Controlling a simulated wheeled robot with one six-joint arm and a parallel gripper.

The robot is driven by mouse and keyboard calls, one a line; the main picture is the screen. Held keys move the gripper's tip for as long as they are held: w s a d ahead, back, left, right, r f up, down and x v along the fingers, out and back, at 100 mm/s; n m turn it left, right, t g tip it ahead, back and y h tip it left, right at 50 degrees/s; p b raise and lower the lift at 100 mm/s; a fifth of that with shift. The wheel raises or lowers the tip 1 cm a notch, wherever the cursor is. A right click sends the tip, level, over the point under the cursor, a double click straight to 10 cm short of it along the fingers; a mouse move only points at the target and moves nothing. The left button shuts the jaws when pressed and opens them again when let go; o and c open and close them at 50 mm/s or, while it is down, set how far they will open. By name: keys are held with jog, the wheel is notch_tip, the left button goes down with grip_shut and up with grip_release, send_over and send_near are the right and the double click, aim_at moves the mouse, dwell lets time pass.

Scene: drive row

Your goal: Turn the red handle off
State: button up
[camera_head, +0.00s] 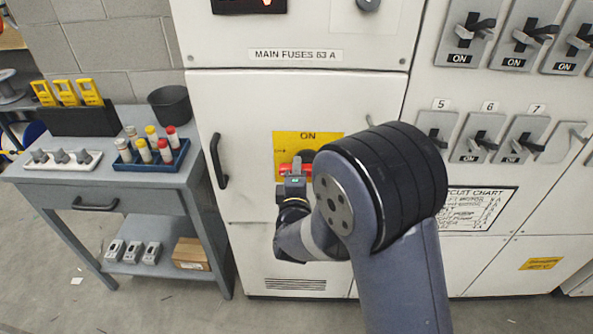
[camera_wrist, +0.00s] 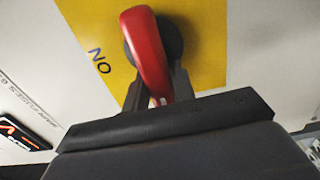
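The red handle (camera_head: 288,168) sits on a dark round hub in front of a yellow plate (camera_head: 325,140) marked ON, on the grey-white cabinet door. In the head view it lies roughly level, and my gripper (camera_head: 295,181) hides part of it. In the wrist view the red handle (camera_wrist: 147,52) runs from the hub down between the two dark fingers of my gripper (camera_wrist: 158,92). The fingers lie close along both sides of its outer end, with no clear gap beside it, and look shut on it.
A grey bench (camera_head: 150,180) with a blue tray (camera_head: 150,155) and a black cup (camera_head: 171,105) stands left of the cabinet. A black door handle (camera_head: 218,161) juts out left of the plate. Several switches line the panel at the right.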

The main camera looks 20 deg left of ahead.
jog(key=o, duration=0.4)
jog(key=shift+d+f, duration=0.1)
jog(key=shift+d, duration=0.1)
jog(key=shift+o, duration=0.2)
jog(key=shift+a, duration=0.1)
jog(key=b+v, duration=0.1)
jog(key=v, duration=0.9)
jog(key=shift+s, duration=0.4)
jog(key=shift+w, duration=0.15)
jog(key=p+x, duration=0.1)
jog(key=x, duration=0.9)
jog(key=shift+w, duration=0.4)
jog(key=shift+s+m, duration=0.1)
jog(key=shift+m, duration=0.2)
jog(key=shift+s, duration=0.1)
